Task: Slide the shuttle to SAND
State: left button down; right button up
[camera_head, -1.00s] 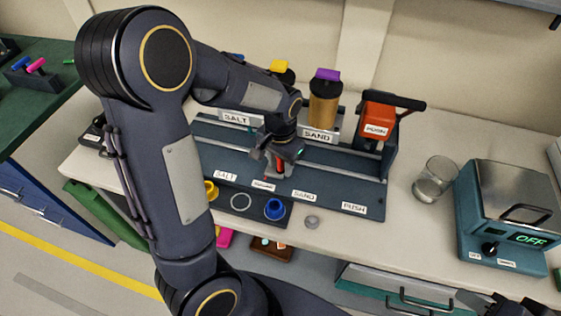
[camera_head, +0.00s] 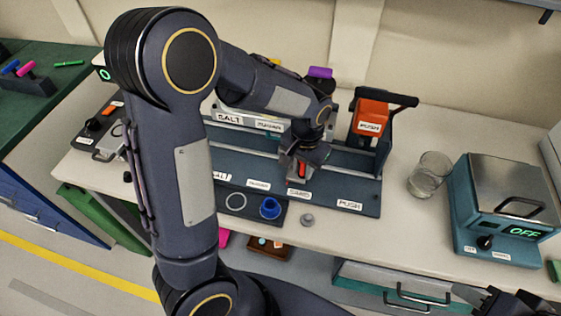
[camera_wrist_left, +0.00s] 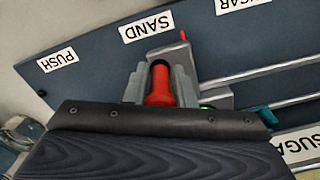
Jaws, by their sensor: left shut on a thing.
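The shuttle (camera_wrist_left: 190,58) is a grey block on two rails, with a red knob (camera_wrist_left: 160,88) and a thin red pointer. My left gripper (camera_head: 300,168) is shut on the red knob; in the left wrist view its grey fingers (camera_wrist_left: 160,84) stand on both sides of it. The pointer is beside the SAND label (camera_wrist_left: 146,27), just off its edge on the SUGAR side. The SAND label also shows in the head view (camera_head: 298,193). My arm hides much of the rail. Part of my right gripper (camera_head: 492,302) shows at the bottom right edge, its jaws unclear.
An orange PUSH unit (camera_head: 370,115) with a black handle stands at the rail's right end. A glass beaker (camera_head: 430,175) and a teal device reading OFF (camera_head: 500,210) stand further right. A blue cup (camera_head: 270,208) and a small grey ring (camera_head: 307,220) are in front.

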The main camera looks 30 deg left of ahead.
pick_arm(q)
jog(key=d, duration=0.2)
jog(key=w+d, duration=0.1)
jog(key=shift+d, duration=0.35)
jog(key=c, duration=1.4)
grip_release()
jog(key=shift+o, duration=0.2)
notch_tip(320, 180, up, 8)
jog(key=shift+a, duration=0.1)
